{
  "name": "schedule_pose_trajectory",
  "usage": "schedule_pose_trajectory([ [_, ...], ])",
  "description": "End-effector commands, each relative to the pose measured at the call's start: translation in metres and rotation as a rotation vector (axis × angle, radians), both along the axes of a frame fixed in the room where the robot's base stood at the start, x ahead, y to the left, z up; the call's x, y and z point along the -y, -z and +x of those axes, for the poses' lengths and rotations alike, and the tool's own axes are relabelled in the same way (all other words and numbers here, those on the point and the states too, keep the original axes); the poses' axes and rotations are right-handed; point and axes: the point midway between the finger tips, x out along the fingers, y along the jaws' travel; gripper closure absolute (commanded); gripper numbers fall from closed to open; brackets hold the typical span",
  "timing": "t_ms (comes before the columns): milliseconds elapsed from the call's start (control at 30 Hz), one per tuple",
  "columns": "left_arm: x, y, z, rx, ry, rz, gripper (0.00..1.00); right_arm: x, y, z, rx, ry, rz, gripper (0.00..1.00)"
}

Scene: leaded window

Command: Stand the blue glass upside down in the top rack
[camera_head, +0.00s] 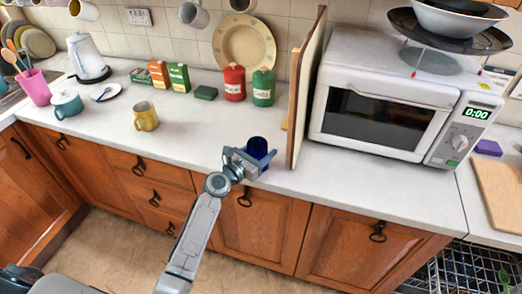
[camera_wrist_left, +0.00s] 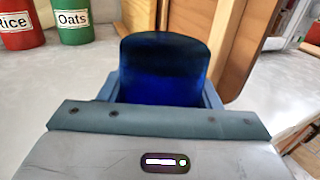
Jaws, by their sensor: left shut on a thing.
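The dark blue glass (camera_head: 257,147) is at the front edge of the white counter (camera_head: 190,125), just left of the upright wooden board. My left gripper (camera_head: 256,160) is shut on the glass, with its fingers around the sides. In the left wrist view the glass (camera_wrist_left: 163,68) fills the middle, between the fingers; which end is up is hard to tell. An open dishwasher rack (camera_head: 468,272) shows at the lower right corner of the head view, partly cut off. My right gripper is not in view.
The wooden board (camera_head: 305,88) stands upright between the glass and the microwave (camera_head: 385,95). A yellow mug (camera_head: 146,117) stands to the left. Red (camera_head: 234,83) and green (camera_head: 263,88) canisters stand behind. A cutting board (camera_head: 500,193) lies at the right.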

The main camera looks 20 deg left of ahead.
Motion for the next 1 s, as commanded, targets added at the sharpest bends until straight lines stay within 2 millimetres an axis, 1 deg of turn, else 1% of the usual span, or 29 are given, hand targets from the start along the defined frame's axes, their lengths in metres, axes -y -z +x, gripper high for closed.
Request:
schedule_pose_trajectory([
  [67,0.0,-0.001,0.0,0.001,0.0,0.0,0.76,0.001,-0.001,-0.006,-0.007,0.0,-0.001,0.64],
  [167,0.0,-0.001,0.0,0.001,0.0,0.0,0.76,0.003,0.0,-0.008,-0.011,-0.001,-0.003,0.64],
  [767,0.0,0.009,0.0,0.001,0.0,0.0,0.76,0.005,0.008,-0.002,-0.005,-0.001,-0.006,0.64],
  [800,0.0,0.008,0.0,0.001,0.0,0.0,0.37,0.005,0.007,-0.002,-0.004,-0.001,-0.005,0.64],
  [867,0.0,0.008,0.0,0.001,0.0,0.0,0.25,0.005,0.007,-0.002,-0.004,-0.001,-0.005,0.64],
  [900,0.0,0.008,0.0,0.001,0.0,0.0,0.17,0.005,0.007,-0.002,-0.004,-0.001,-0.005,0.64],
  [1000,0.0,0.008,0.0,0.001,0.0,0.0,0.17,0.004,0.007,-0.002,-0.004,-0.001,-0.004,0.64],
])
